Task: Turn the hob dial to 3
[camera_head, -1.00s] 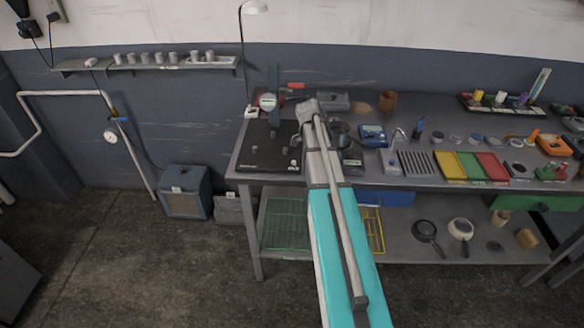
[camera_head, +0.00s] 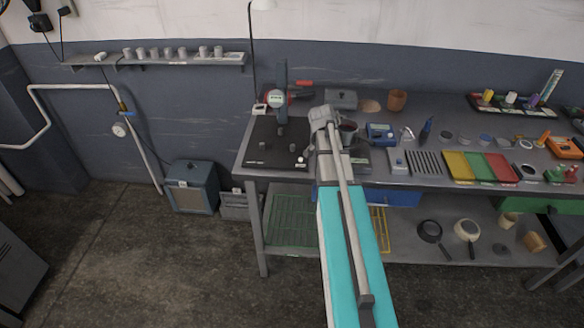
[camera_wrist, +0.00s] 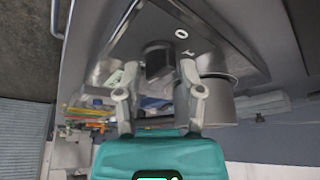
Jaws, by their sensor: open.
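The hob (camera_head: 262,158) is a flat dark plate at the left end of the bench in the head view. A small pale knob (camera_head: 300,162), possibly the dial, is at its front right corner; its setting is too small to read. My gripper (camera_wrist: 157,82) is open in the wrist view, its two grey fingers apart. A dark block-like part (camera_wrist: 158,60) shows between and beyond the fingers; I cannot tell whether it is the dial or whether the fingers touch it. A white ring mark (camera_wrist: 182,34) lies on the dark surface above it. In the head view my arm hides the fingertips.
A grey metal pot (camera_wrist: 216,88) stands close by the right finger in the wrist view. A stand with a round gauge (camera_head: 277,99) rises at the back of the hob. A brown cup (camera_head: 397,99), blue device (camera_head: 381,132) and coloured trays (camera_head: 482,167) lie to the right.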

